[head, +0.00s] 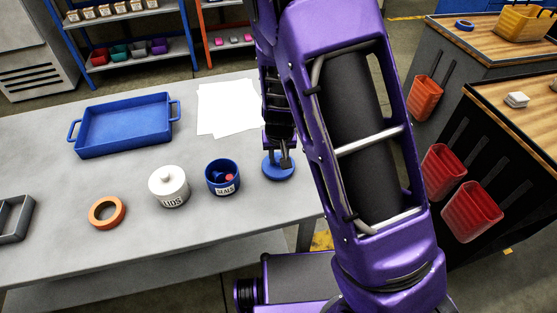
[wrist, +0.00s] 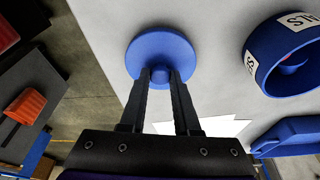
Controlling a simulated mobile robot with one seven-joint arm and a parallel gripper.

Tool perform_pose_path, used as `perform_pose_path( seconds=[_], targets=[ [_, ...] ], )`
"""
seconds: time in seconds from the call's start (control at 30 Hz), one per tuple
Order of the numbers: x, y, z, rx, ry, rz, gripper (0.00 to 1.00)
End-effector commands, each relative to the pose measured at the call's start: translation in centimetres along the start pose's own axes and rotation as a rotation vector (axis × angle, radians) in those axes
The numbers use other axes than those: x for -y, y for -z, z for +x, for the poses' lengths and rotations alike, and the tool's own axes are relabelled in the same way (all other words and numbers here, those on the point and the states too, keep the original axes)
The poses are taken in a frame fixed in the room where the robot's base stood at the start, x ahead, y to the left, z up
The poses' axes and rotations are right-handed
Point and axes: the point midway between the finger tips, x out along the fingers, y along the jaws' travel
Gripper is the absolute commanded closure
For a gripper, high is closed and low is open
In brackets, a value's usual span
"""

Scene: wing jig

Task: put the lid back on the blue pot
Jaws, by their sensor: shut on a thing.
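The open blue pot (head: 222,178), labelled SEALS, stands upright on the grey table with small reddish and blue things inside. It also shows at the right of the wrist view (wrist: 283,58). The round blue lid (head: 279,169) is just right of the pot. In the wrist view the lid (wrist: 160,48) is between the ends of my fingers, which are shut on its knob. My gripper (head: 286,160) points down at the lid, and part of it is hidden behind my arm. I cannot tell whether the lid touches the table.
A blue tray (head: 124,125) and white paper sheets (head: 226,108) lie behind. A grey bin (head: 12,218) is at the left edge. The table's right edge is near the lid.

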Motion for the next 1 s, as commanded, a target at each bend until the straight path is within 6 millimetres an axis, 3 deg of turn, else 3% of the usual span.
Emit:
perform_pose_path(
  seconds=[0.2,0.47,0.57,0.8,1.0],
  targets=[
    [0.1,1.4,-4.7,-0.006,0.002,-0.002,1.0],
    [0.9,2.3,-8.4,-0.003,0.01,-0.026,1.0],
    [3.3,2.2,-9.3,-0.001,0.03,-0.102,1.0],
    [11.3,0.7,-11.3,-0.001,0.104,-0.367,1.0],
    [14.8,-0.5,-12.4,-0.002,0.137,-0.493,1.0]
  ],
)
